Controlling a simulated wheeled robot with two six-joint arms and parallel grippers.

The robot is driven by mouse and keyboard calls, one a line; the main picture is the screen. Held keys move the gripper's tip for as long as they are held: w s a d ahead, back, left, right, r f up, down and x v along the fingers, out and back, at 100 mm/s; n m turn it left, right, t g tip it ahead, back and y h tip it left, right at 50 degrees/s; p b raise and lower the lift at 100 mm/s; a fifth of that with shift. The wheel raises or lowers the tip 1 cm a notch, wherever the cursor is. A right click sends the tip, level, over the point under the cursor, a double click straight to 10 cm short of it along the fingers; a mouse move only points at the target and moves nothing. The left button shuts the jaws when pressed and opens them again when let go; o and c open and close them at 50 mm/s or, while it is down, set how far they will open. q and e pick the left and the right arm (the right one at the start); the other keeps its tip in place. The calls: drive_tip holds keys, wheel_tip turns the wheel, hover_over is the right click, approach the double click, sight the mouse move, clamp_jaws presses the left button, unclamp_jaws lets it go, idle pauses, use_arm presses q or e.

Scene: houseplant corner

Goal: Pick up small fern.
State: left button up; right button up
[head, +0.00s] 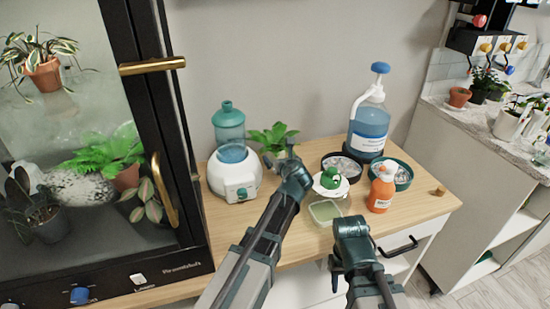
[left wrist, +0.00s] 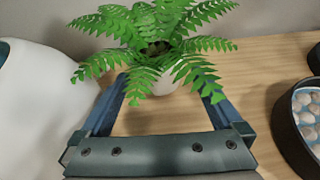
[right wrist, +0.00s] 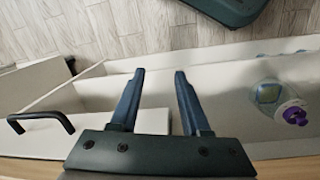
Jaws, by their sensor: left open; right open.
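The small fern (head: 271,137) stands on the wooden tabletop against the back wall, right of a white-and-teal humidifier. In the left wrist view the fern (left wrist: 150,25) has feathery green fronds and a pale pot (left wrist: 164,84), partly hidden under the fronds. My left gripper (left wrist: 166,88) is open, its fingers pointing at the pot from the near side with fronds over the tips. I cannot tell whether they touch the pot. In the head view my left gripper (head: 291,152) hides part of the fern. My right gripper (right wrist: 160,72) is open and empty, beyond the table's front edge.
The humidifier (head: 234,175) stands close left of the fern. A glass plant cabinet fills the left. An open drawer shows below my right gripper.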

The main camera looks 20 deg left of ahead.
sight(276, 149)
use_arm(q)
drive_tip(key=shift+w, duration=0.1)
drive_tip(key=x, duration=0.1)
drive_tip(key=b+x, duration=0.1)
drive_tip(key=x, duration=0.3)
drive_tip(key=shift+w+a+r, duration=0.1)
drive_tip(key=shift+a+r, duration=0.1)
drive_tip(key=shift+r, duration=0.05)
drive_tip(key=shift+c, duration=0.3)
drive_tip(key=c, duration=1.2)
